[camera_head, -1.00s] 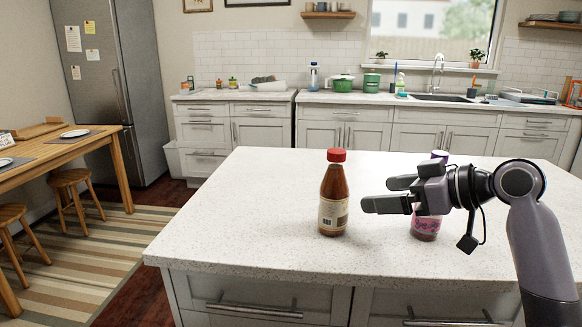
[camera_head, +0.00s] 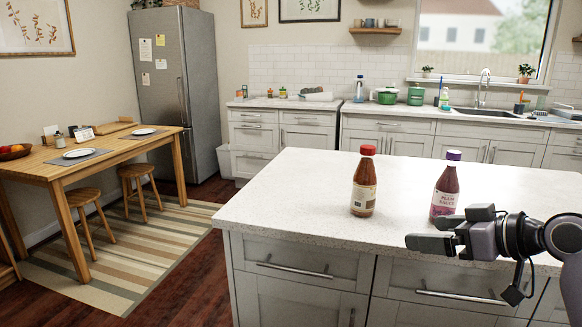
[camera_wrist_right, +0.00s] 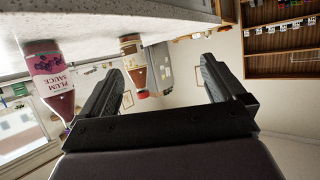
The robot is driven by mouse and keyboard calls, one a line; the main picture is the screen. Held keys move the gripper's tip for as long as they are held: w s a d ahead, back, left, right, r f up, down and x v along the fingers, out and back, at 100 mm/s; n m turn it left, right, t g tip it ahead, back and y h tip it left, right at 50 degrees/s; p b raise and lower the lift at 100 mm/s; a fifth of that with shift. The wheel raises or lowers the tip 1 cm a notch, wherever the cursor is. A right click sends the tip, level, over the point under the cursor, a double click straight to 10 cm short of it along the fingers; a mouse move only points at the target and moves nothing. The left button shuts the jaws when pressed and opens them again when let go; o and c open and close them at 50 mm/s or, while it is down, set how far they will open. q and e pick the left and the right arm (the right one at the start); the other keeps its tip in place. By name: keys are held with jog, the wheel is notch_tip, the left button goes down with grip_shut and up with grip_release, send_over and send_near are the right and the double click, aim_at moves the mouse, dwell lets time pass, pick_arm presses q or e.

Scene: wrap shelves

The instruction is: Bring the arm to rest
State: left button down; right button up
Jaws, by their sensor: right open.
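My right gripper (camera_head: 440,232) is at the lower right of the head view, by the front edge of the white-topped island (camera_head: 300,190). It points left. Its two fingers stand apart with nothing between them in the right wrist view (camera_wrist_right: 163,85). A red-capped brown sauce bottle (camera_head: 364,185) stands upright on the island, left of the gripper. A purple-capped plum sauce bottle (camera_head: 445,190) stands upright to its right, behind the gripper in the picture. Both bottles also show in the right wrist view, the plum sauce (camera_wrist_right: 50,75) at left and the red-capped one (camera_wrist_right: 132,62) near the middle. My left gripper is not in view.
A wooden table (camera_head: 110,165) with plates and stools (camera_head: 140,185) stands at the left on a striped rug. A steel fridge (camera_head: 175,100) is behind it. The island's left part is clear. Drawer handles (camera_head: 295,268) stick out from the island's front.

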jog(key=s+a+f+m+h+p, duration=0.1)
jog(key=s+f+m+h+p, duration=0.1)
jog(key=f, duration=0.7)
jog(key=s+f+m+h+p, duration=0.2)
jog(key=s+f, duration=0.1)
jog(key=f, duration=0.7)
pick_arm(q)
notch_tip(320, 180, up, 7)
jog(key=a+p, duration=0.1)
jog(key=p, duration=0.3)
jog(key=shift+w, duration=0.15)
pick_arm(e)
jog(key=s+a+f+h, duration=0.1)
jog(key=s+f, duration=0.4)
jog(key=s, duration=0.5)
jog(key=s+a+f, duration=0.2)
jog(key=s+f, duration=0.2)
jog(key=s, duration=0.5)
jog(key=shift+s+a+f+m+h, duration=0.3)
jog(key=shift+s+a+f+h, duration=0.1)
